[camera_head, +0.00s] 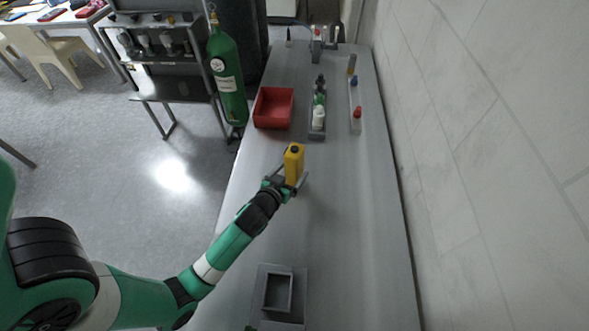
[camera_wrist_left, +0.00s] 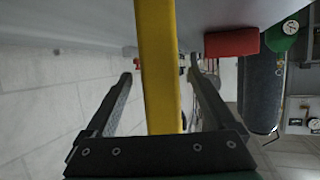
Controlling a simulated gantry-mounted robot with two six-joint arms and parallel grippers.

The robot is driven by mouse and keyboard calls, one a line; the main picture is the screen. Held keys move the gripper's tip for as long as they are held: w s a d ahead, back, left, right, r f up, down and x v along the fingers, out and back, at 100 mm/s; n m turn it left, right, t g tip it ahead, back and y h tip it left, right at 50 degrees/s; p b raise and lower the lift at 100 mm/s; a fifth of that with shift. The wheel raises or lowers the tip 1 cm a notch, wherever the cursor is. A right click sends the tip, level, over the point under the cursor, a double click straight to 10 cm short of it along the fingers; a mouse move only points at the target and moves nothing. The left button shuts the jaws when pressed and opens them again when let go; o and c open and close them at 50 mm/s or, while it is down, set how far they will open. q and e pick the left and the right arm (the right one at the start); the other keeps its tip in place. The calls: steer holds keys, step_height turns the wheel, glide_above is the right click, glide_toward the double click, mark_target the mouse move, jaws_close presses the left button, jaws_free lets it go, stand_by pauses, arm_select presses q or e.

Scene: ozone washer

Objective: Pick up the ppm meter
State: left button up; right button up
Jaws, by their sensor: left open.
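The ppm meter appears to be the yellow upright block (camera_head: 295,158) with a dark round spot on top, standing on the grey bench. It also shows in the left wrist view (camera_wrist_left: 158,60) as a long yellow bar. My left gripper (camera_head: 293,173) is open, with one finger on each side of the meter. In the left wrist view, gaps show between the meter and both fingers. The meter's lower part is partly hidden by the gripper. My right gripper is not in view.
A red bin (camera_head: 273,107) and a grey rack (camera_head: 317,133) with small bottles stand farther back on the bench (camera_head: 350,230). A grey square holder (camera_head: 278,292) is at the near end. A wall borders the right side. A green gas cylinder (camera_head: 227,80) stands left of the bench.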

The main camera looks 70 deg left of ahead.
arm_select(q)
steer(key=x, duration=0.3)
steer(key=shift+w+a, duration=0.1)
jaws_close()
